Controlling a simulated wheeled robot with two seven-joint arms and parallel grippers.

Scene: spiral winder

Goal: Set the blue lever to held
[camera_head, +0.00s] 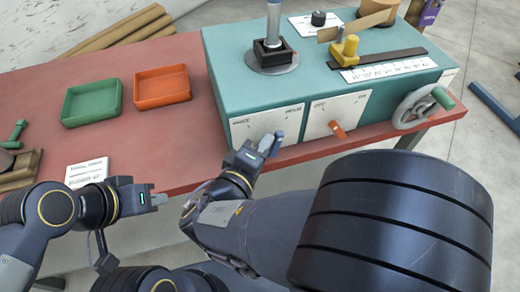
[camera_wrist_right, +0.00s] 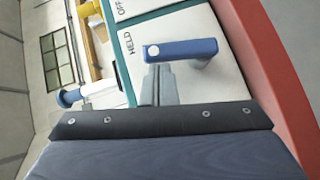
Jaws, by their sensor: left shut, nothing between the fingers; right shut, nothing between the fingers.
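The blue lever (camera_head: 277,144) is on the front panel of the teal machine, below the word HELD in the head view. In the right wrist view the blue lever (camera_wrist_right: 188,50) lies across the white panel, its end with a white dot nearest the HELD label (camera_wrist_right: 128,47). My right gripper (camera_head: 266,143) is shut and empty, right beside the lever. Its fingertips (camera_wrist_right: 159,82) meet the lever's dotted end in the wrist view; I cannot tell whether they touch. My left gripper (camera_head: 160,199) is shut and empty, low in front of the table edge.
An orange lever (camera_head: 337,129) is on the panel to the right, and a handwheel (camera_head: 414,108) beyond it. A green tray (camera_head: 92,102) and an orange tray (camera_head: 162,87) stand on the red table (camera_head: 135,132). My right arm covers the lower right of the head view.

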